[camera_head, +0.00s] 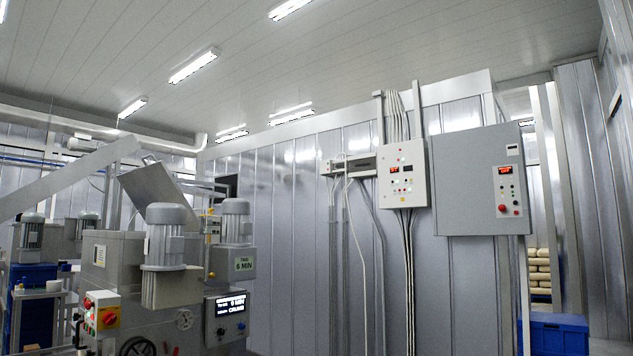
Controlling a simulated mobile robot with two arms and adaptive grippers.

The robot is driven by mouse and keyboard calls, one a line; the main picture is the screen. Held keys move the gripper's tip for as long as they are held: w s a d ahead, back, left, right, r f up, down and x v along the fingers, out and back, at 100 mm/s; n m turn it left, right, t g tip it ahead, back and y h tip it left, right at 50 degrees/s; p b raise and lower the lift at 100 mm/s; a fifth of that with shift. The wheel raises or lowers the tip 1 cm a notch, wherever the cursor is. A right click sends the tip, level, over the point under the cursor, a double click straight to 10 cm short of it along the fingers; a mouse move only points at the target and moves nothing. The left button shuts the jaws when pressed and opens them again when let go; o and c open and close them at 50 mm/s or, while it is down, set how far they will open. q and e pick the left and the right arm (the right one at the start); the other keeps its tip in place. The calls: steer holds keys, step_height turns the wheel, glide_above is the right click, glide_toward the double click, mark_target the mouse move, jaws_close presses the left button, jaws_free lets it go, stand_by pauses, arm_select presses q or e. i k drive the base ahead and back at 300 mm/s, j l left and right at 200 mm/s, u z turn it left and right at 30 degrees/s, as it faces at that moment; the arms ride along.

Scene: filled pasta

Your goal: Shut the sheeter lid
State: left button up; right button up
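A grey machine (118,262) with large motors stands at the lower left. A flat metal panel (152,196) stands tilted up above its top, like a raised lid. I cannot tell for certain that this machine is the sheeter. Its hinge side and lower edge are partly hidden behind a motor (166,235). A display (230,306) and a small sign (244,264) reading "6 MIN" are on the machine's right side. Neither of my grippers is in view.
A control box with a red knob (101,313) is on the machine's front. A white panel (402,173) and a grey cabinet (480,180) hang on the metal wall. A blue crate (557,334) stands at lower right, near stacked pale goods (540,268). The floor is mostly out of view.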

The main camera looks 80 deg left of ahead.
mark_target(153, 183)
steer(key=j+u, duration=0.1)
steer(key=u, duration=0.4)
steer(key=j+u, duration=0.1)
steer(key=u, duration=0.35)
steer(key=j+u, duration=0.1)
steer(key=u, duration=0.4)
steer(key=j+u, duration=0.15)
steer(key=u, duration=0.3)
steer(key=i+j+u, duration=0.2)
steer(key=j+u, duration=0.2)
steer(key=j, duration=0.15)
steer(key=i+j+u, duration=0.25)
steer(key=j+u, duration=0.15)
steer(key=i+j+u, duration=0.75)
steer(key=k+j, duration=0.1)
